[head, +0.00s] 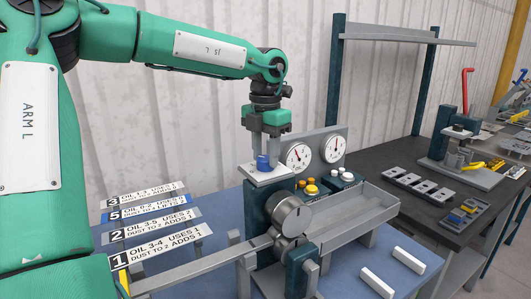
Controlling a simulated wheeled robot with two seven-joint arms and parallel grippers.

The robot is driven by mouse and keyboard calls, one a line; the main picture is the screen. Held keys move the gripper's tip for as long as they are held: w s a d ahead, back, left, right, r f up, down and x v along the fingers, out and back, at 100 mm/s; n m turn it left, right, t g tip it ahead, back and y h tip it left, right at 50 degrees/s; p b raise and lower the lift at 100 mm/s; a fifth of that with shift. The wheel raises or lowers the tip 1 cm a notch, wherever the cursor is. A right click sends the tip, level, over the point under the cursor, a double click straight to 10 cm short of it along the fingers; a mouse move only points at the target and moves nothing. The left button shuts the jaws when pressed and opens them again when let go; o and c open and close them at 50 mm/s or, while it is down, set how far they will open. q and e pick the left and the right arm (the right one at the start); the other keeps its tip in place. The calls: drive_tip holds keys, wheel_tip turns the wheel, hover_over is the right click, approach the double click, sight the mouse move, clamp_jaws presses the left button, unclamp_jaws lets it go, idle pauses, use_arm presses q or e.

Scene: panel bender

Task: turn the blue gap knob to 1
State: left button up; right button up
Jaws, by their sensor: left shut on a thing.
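The blue gap knob (262,162) stands on a light plate on top of the panel bender (255,205). My left gripper (265,152) points straight down over it, its fingers around the knob and shut on it. The fingers hide part of the knob, and I cannot read its setting. Two white dials (315,151) with red needles stand just right of the knob. My right gripper is not in view.
Numbered label strips (155,245) lie on the blue table at left. A grey tray (365,212) sits at the machine's right, with yellow and white buttons (312,189) behind it. Two white bars (405,259) lie in front. A dark bench (390,155) stands at right.

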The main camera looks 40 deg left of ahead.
sight(265, 157)
use_arm(q)
drive_tip(key=o, duration=1)
wheel_tip(265, 157, up, 14)
drive_tip(key=shift+f, duration=0.1)
